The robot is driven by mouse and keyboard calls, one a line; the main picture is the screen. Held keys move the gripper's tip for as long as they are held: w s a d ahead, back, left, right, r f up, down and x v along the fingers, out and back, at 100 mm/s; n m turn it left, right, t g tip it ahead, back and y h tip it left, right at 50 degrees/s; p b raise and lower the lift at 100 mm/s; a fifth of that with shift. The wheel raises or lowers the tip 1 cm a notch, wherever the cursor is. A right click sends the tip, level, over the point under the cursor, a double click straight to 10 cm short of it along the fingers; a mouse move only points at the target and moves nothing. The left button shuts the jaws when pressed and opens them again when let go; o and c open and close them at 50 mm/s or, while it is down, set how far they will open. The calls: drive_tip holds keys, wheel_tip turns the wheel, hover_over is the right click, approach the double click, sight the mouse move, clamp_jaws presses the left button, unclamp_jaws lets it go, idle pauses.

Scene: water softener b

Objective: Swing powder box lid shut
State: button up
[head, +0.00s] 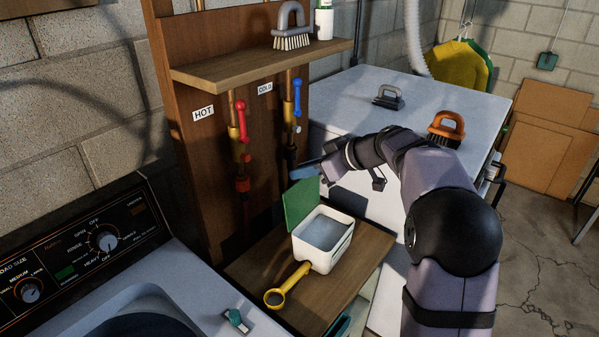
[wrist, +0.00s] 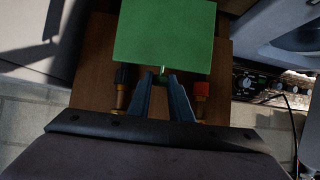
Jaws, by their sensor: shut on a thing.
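The white powder box (head: 323,240) stands on a wooden shelf with grey-white powder inside. Its green lid (head: 298,203) is open and stands up at the box's back left side. In the wrist view the green lid (wrist: 165,35) is a flat panel just beyond the fingertips. My gripper (head: 303,173) reaches in from the right, with its blue fingers at the lid's top edge. In the wrist view my gripper (wrist: 162,78) is shut on a small part at the lid's near edge. The fingers partly hide that part.
A yellow scoop (head: 288,285) lies at the box's front left on the wooden shelf (head: 358,262). Pipes with a red valve (head: 241,120) and a blue valve (head: 297,97) rise behind. A washing machine (head: 190,290) is at the left, a white cabinet (head: 350,105) at the right.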

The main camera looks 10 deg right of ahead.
drive_tip(key=shift+s+d+b, duration=0.8)
drive_tip(key=shift+s+d, duration=0.1)
drive_tip(key=shift+d, duration=0.2)
drive_tip(key=shift+r, duration=0.1)
drive_tip(key=shift+s+d+f+b, duration=0.2)
drive_tip(key=shift+s+d+b, duration=0.55)
drive_tip(key=shift+b, duration=0.2)
drive_tip(key=shift+s+d+f+b, duration=0.15)
drive_tip(key=shift+s+d+b, duration=0.5)
drive_tip(key=shift+d+b, duration=0.25)
drive_tip(key=shift+a, duration=0.1)
